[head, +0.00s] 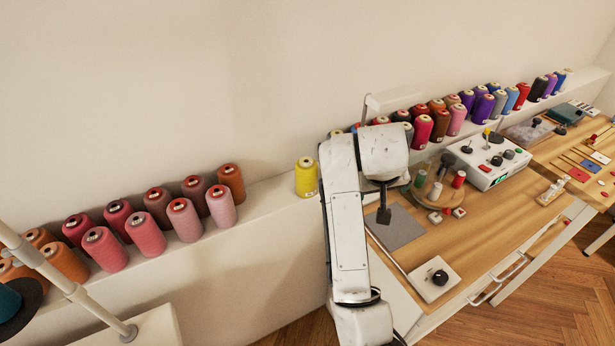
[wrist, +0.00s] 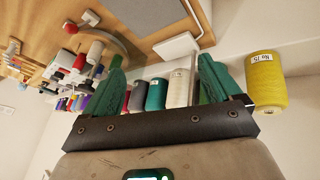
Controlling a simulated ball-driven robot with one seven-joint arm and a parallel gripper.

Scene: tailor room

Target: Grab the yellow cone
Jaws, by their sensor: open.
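The yellow cone (head: 306,177) is a spool of yellow thread. It stands upright on the white wall ledge in the head view, just left of my arm. In the wrist view the yellow cone (wrist: 266,82) is at the right, outside the jaws and beyond the right finger. My gripper (wrist: 160,88) has green fingers spread wide apart with nothing held between them. In the head view the gripper is mostly hidden behind my arm; only a dark part of it shows above the table.
The white ledge (head: 262,198) runs along the wall. Red and pink cones (head: 146,234) stand on it at left. Other coloured cones (head: 422,130) stand to the right behind my arm. A wooden table (head: 470,215) holds a grey mat (head: 398,226), a control box (head: 488,160) and small spools.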

